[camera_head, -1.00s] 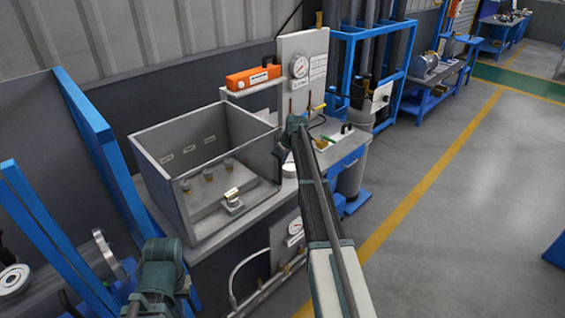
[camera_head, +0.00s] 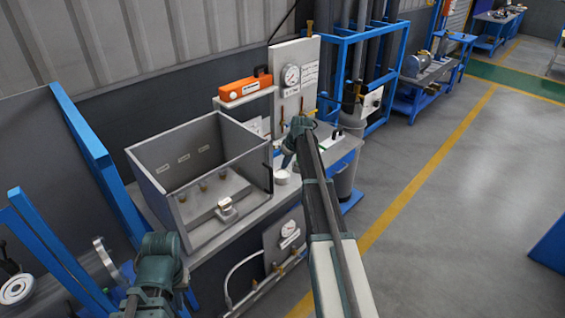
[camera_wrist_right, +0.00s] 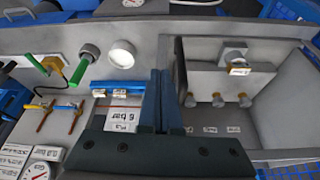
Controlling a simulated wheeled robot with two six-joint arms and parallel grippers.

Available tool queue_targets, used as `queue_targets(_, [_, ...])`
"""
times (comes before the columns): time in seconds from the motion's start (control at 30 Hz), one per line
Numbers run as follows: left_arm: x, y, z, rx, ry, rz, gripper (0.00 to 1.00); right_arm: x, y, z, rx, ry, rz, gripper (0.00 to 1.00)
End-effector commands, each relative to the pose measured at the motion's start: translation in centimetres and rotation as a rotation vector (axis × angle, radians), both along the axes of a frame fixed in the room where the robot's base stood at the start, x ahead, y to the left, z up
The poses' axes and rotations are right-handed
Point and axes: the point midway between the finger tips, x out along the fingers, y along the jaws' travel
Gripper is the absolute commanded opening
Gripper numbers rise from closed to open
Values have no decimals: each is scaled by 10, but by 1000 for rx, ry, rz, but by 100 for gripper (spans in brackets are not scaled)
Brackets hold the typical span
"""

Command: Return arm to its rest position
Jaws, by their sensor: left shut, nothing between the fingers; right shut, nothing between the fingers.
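My right arm reaches up from the bottom of the head view, with its teal wrist and gripper (camera_head: 291,150) over the bench beside the open grey box. In the right wrist view the two blue fingers (camera_wrist_right: 164,82) are together with nothing between them. They are above the bench top, by the box wall. My left arm shows as a teal wrist and gripper part (camera_head: 160,262) at the lower left of the head view, in front of the box. Its fingertips are hidden, and no held object shows.
The grey box (camera_head: 152,186) on the bench holds a small block and several brass fittings. A gauge panel (camera_head: 304,57) and an orange instrument (camera_head: 245,88) stand behind. Blue rails (camera_head: 97,150) are close on the left. Open floor (camera_head: 450,220) lies to the right.

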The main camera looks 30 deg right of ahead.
Motion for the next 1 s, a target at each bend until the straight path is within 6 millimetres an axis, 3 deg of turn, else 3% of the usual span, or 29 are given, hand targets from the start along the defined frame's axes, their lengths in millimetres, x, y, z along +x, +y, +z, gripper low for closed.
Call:
queue_targets(0.1, [0,0,10,-1,0,2,0,-4,-1,10,0,0,0,0])
queue_targets(0.43, [0,0,9,-1,0,2,0,-4,-1,9,0,1,0,0])
queue_targets(0.53, [0,0,5,-1,0,2,0,-10,15,4,1,11,8,0])
queue_targets(0.67, [0,0,-9,0,0,1,0,-36,76,-13,4,56,31,0])
queue_targets(0.77, [0,0,-23,0,0,-1,0,-70,139,-30,-1,109,53,0])
queue_targets(0.9, [0,0,-43,1,0,-3,0,-128,221,-54,-21,189,77,0])
queue_targets(1.0, [0,0,-57,1,0,-5,0,-179,272,-70,-48,244,92,0])
